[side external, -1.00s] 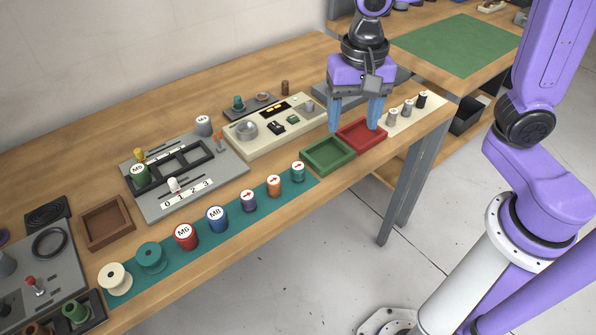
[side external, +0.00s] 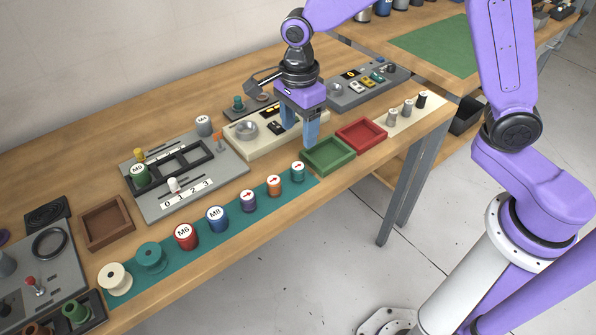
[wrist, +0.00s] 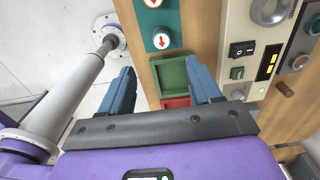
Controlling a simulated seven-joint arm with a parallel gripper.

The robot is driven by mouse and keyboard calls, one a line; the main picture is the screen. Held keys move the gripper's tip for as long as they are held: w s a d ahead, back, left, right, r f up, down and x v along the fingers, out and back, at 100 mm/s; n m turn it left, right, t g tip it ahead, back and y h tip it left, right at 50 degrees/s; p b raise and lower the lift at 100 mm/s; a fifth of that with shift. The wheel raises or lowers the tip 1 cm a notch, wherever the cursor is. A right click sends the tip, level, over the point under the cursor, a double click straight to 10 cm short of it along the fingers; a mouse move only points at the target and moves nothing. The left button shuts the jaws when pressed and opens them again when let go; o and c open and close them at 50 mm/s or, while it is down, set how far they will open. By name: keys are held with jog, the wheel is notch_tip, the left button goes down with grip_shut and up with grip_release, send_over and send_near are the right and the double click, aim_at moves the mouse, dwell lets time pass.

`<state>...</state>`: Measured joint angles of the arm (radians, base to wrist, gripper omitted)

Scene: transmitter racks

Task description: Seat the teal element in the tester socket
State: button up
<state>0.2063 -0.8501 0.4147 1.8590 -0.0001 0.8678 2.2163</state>
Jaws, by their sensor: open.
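The teal element (side external: 298,171), a short cylinder with a red arrow on its white top, stands upright at the right end of the teal mat (side external: 233,228). In the wrist view, the teal element (wrist: 162,39) shows just ahead of the gap between my fingers. My gripper (side external: 298,136) is open and empty, pointing down above the far side of the green tray, behind and above the element. The round metal tester socket (side external: 246,129) is on the cream tester panel, left of my gripper; its inside is not clear. The wrist view shows the socket (wrist: 268,10) at top right.
An orange cylinder (side external: 274,186) stands close left of the element. Several other cylinders and spools line the mat. The green tray (side external: 327,155) and red tray (side external: 361,134) look empty. The tester (side external: 296,140) carries switches and a small right-hand cylinder partly hidden by my gripper.

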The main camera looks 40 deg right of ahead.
aim_at(298, 166)
notch_tip(298, 166, down, 11)
jog(key=shift+w+r, duration=0.1)
jog(key=shift+w, duration=0.05)
grip_shut()
dwell(0.5)
